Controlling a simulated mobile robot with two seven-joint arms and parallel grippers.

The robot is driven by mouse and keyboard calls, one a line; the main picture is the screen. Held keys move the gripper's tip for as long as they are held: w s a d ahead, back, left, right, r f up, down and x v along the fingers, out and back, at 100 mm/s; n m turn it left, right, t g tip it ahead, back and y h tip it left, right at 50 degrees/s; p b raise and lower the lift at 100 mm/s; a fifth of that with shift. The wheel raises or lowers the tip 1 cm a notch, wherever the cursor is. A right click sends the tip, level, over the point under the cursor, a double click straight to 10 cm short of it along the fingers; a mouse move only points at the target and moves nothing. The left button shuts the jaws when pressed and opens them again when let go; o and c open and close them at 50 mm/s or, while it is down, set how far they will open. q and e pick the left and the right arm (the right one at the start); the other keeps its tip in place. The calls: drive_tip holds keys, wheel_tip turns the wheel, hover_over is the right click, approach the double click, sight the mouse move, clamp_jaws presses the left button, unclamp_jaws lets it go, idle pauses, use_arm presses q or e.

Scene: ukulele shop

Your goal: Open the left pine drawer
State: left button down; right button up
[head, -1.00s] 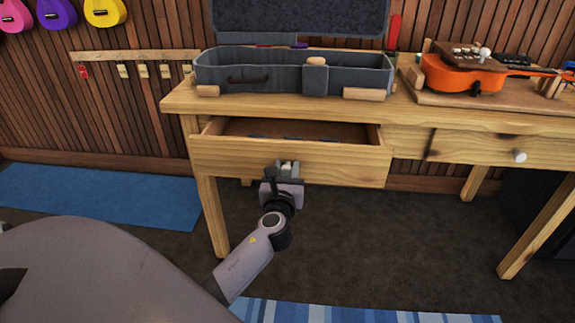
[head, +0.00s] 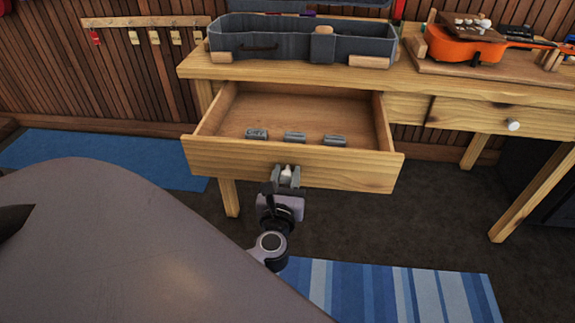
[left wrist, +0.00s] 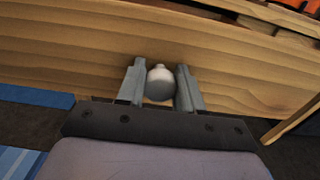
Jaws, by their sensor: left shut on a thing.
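The left pine drawer (head: 345,167) is pulled well out from the workbench, and its inside shows. Several small grey packets (head: 295,137) lie in a row on its floor near the front. My left gripper (head: 287,174) is shut on the drawer's pale round knob, at the middle of the drawer front. In the left wrist view the knob (left wrist: 160,83) sits between the two grey fingers, with the drawer front (left wrist: 70,50) right behind it. My right gripper is not in view.
An open grey instrument case (head: 270,45) stands on the bench (head: 410,82) above the drawer. An orange ukulele (head: 455,47) rests at the right, above a closed right drawer (head: 470,119) with a white knob. Blue rugs (head: 390,287) lie on the dark floor.

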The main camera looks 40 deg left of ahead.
use_arm(q)
drive_tip(key=shift+s, duration=0.1)
idle(0.3)
drive_tip(key=c, duration=0.8)
unclamp_jaws()
drive_tip(key=shift+o, duration=0.2)
drive_tip(key=shift+d, duration=0.1)
drive_tip(key=v, duration=0.7)
